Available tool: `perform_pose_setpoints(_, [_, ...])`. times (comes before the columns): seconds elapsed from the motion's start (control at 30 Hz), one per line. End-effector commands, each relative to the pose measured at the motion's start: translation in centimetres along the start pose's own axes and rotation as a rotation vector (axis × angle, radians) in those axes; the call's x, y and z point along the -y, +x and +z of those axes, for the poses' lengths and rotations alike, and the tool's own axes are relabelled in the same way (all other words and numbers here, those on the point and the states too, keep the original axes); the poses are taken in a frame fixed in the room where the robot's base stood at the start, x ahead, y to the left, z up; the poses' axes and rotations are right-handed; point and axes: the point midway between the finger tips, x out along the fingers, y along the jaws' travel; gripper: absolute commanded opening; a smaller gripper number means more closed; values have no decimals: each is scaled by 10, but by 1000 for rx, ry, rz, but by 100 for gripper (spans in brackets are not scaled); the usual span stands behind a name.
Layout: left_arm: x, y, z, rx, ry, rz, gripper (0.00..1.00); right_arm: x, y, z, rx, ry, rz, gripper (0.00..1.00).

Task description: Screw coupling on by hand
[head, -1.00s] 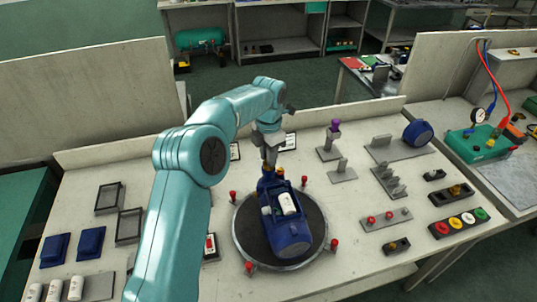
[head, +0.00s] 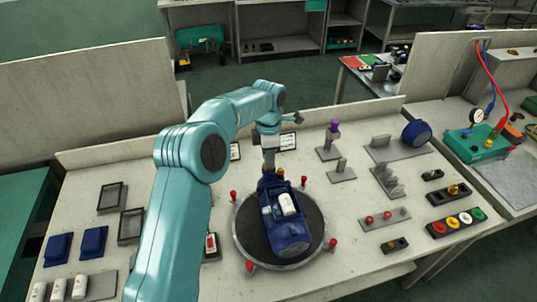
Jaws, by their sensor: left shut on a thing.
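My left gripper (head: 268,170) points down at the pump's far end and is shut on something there. I take this for the coupling, but it is too small and too hidden by the gripper to make out. My right gripper is not in view.
Red knobs (head: 334,243) stand around the turntable rim. Grey stands (head: 388,182) and a blue round part (head: 417,133) are at the right. Trays (head: 111,197) and blue blocks (head: 93,241) lie at the left. A row of coloured buttons (head: 459,222) is at the right edge.

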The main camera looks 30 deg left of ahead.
Motion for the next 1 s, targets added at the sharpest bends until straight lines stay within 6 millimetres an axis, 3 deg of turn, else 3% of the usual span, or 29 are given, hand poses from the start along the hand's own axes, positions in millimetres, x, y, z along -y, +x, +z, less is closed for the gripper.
perform_pose_setpoints(0.13, [1, 0, 0, -2, 156, -4, 0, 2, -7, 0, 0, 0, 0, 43])
perform_pose_setpoints(0.47, [1, 1, 0, -2, 208, -4, 0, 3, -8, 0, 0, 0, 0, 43])
perform_pose_setpoints(0.7, [0, 1, 0, -2, 466, -5, 0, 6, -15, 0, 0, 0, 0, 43])
perform_pose_setpoints(1.0, [0, 1, 0, -2, 500, -5, 0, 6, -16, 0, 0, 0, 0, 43])
